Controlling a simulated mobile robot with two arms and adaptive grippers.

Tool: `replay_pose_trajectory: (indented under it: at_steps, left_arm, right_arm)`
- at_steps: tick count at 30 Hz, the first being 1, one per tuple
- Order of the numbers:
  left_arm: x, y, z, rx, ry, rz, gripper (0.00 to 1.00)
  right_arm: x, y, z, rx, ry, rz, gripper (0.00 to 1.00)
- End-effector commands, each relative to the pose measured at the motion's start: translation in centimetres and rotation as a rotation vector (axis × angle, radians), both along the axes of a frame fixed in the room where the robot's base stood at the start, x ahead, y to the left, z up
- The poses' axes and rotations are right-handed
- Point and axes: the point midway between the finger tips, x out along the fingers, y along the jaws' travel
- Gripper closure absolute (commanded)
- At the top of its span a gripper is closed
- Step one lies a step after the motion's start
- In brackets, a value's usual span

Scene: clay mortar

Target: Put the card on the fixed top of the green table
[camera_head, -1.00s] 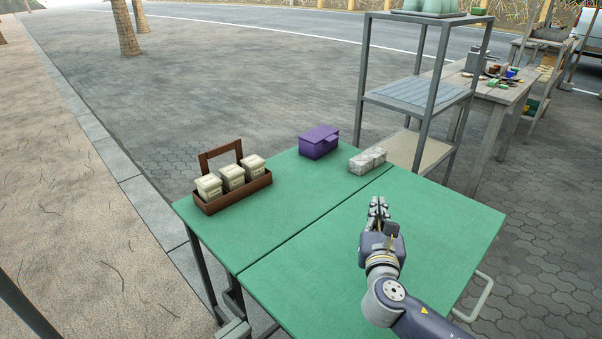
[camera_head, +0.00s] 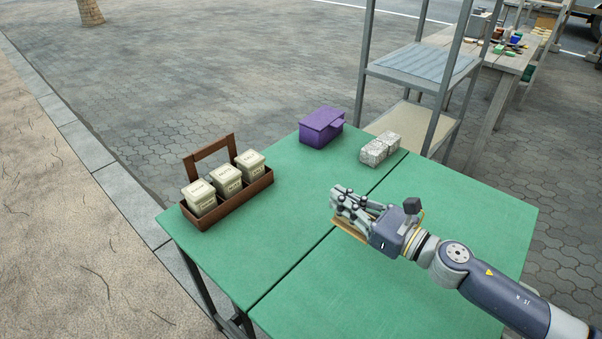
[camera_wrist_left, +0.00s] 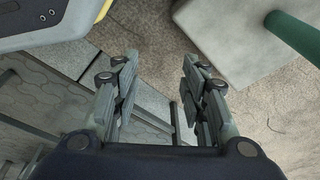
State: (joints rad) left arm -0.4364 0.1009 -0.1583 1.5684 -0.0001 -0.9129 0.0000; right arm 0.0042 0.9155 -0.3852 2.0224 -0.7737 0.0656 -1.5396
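The green table has two green panels split by a seam. The left panel (camera_head: 270,250), the fixed top, carries the other objects; the right panel (camera_head: 400,300) is bare. My right gripper (camera_head: 343,205) reaches from the right over the seam, its fingers pointing left. It appears shut on the card (camera_head: 349,230), a thin tan piece whose edge shows below the fingers. The fingers hide most of the card, and I cannot tell whether it touches the table. My left gripper (camera_wrist_left: 160,95) is open and empty in the left wrist view, above paving.
A brown wooden caddy (camera_head: 230,204) with three cream canisters stands at left on the fixed panel. A metal shelf (camera_head: 445,90) stands behind. The panel's front middle is clear.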

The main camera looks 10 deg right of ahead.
Motion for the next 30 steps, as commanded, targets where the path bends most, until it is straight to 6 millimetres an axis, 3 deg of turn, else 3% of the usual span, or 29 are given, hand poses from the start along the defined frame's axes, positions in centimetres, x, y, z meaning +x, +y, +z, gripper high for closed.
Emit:
replay_pose_trajectory:
  at_steps: [5, 15, 24, 30]
  left_arm:
    - [-0.3, 0.0, -0.1, 0.000, 0.003, 0.000, 0.60]
    - [-1.8, 0.1, -1.1, 0.001, 0.027, -0.001, 0.60]
    - [-0.6, -0.1, -0.1, 0.000, 0.012, -0.001, 0.60]
    - [0.5, -0.3, 1.1, -0.003, -0.006, -0.001, 0.60]
  right_arm:
    - [1.3, 0.0, 0.0, 0.000, -0.002, 0.012, 1.00]
    - [7.6, -0.5, -0.6, 0.001, -0.003, 0.011, 1.00]
    - [13.3, -0.9, -1.2, 0.001, -0.003, 0.011, 1.00]
    - [15.4, -1.1, -1.5, 0.001, -0.002, 0.012, 1.00]
